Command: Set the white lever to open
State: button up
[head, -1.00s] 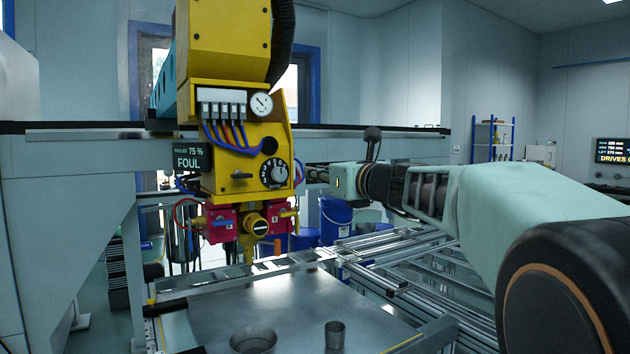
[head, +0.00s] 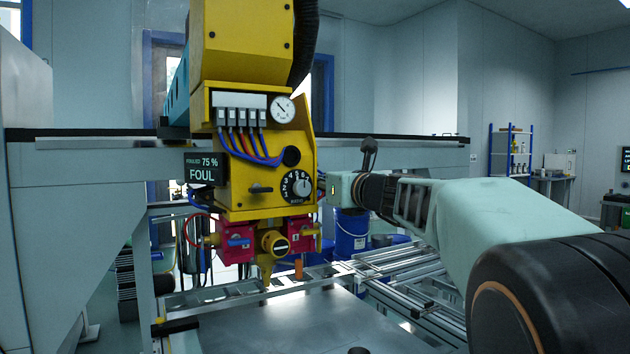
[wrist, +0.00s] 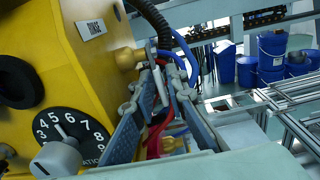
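The yellow panel box (head: 262,165) hangs in the middle of the head view, with a dark lever (head: 260,189) and a numbered dial (head: 299,187) on its front. A sign next to it reads FOUL. My gripper (wrist: 159,80) reaches along the box's right side in the wrist view. Its two fingers stand apart, with red and blue hoses showing between and behind them. A small whitish part shows between the far fingertips; I cannot tell if it is the white lever or if they touch it. A PURGE label (wrist: 92,28) and a yellow boss (wrist: 127,58) are close by on the box.
Red valve blocks (head: 237,242) and a yellow nozzle (head: 267,268) hang below the box, above a metal table (head: 310,325). A black hose (wrist: 148,18) passes close to my fingers. Blue buckets (head: 351,232) and metal rails (head: 410,280) lie behind.

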jog(key=shift+w+a, duration=0.25)
jog(key=shift+w, duration=0.05)
grip_shut()
